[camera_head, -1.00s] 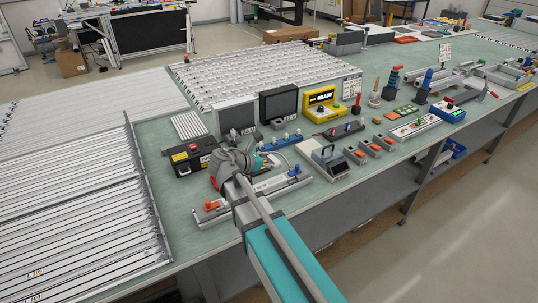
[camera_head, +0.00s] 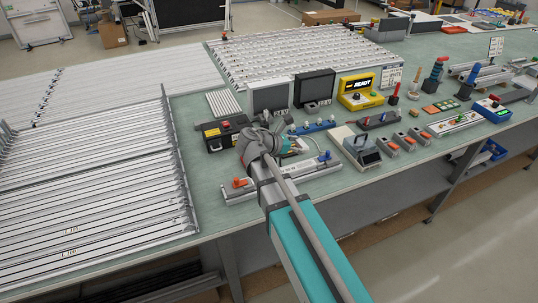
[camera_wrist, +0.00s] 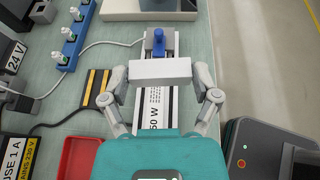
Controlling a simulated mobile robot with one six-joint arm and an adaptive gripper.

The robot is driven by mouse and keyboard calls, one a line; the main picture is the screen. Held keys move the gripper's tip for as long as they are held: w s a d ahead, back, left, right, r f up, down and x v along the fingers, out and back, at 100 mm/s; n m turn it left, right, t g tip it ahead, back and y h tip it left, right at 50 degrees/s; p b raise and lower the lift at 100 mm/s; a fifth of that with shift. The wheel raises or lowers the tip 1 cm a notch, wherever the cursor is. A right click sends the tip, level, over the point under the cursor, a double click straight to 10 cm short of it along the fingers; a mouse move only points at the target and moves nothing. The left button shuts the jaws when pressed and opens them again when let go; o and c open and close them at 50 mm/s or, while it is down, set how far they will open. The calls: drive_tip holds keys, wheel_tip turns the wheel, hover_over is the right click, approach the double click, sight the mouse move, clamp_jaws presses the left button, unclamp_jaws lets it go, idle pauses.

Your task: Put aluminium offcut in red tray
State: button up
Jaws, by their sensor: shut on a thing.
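The aluminium offcut, a pale grey bar (camera_wrist: 160,72), lies crosswise between the fingers of my gripper (camera_wrist: 161,75) in the wrist view. The fingers are shut on its two ends. It is above a grey rail-like unit marked "50 W" (camera_wrist: 154,104). The red tray (camera_wrist: 80,157) shows at the lower left of the wrist view, partly hidden by my gripper's body; its visible floor is empty. In the head view my gripper (camera_head: 275,143) is over the near part of the bench, and its arm hides most of what is under it.
A blue knob (camera_wrist: 158,43) stands up just beyond the offcut. A black box with a red button (camera_wrist: 270,150) is at the right. A yellow-and-black striped piece (camera_wrist: 96,88) lies at the left. A black battery-like box (camera_head: 223,132) stands left of my gripper on the crowded green bench.

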drive_tip(key=s+a+r+m+g+p, duration=0.1)
drive_tip(key=s+a+r, duration=0.1)
drive_tip(key=a, duration=1.1)
drive_tip(key=shift+s+h+p, duration=0.3)
drive_tip(key=shift+s+p, duration=0.1)
drive_tip(key=shift+s, duration=0.45)
drive_tip(key=w+a+f+b, duration=0.1)
drive_tip(key=w+f+b, duration=0.2)
drive_tip(key=w, duration=0.1)
drive_tip(key=w+a+f+b, duration=0.1)
drive_tip(key=w+f+b, duration=0.2)
drive_tip(key=w, duration=0.1)
drive_tip(key=w+a+f+b, duration=0.1)
drive_tip(key=w+f+b, duration=0.2)
drive_tip(key=w, duration=0.2)
drive_tip(key=shift+f, duration=0.1)
drive_tip(key=shift+w+a+f+b, duration=0.1)
drive_tip(key=shift+w+f+b, duration=0.3)
drive_tip(key=shift+f+b, duration=1.6)
drive_tip(key=shift+b, duration=0.05)
drive_tip(key=shift+f+b, duration=0.6)
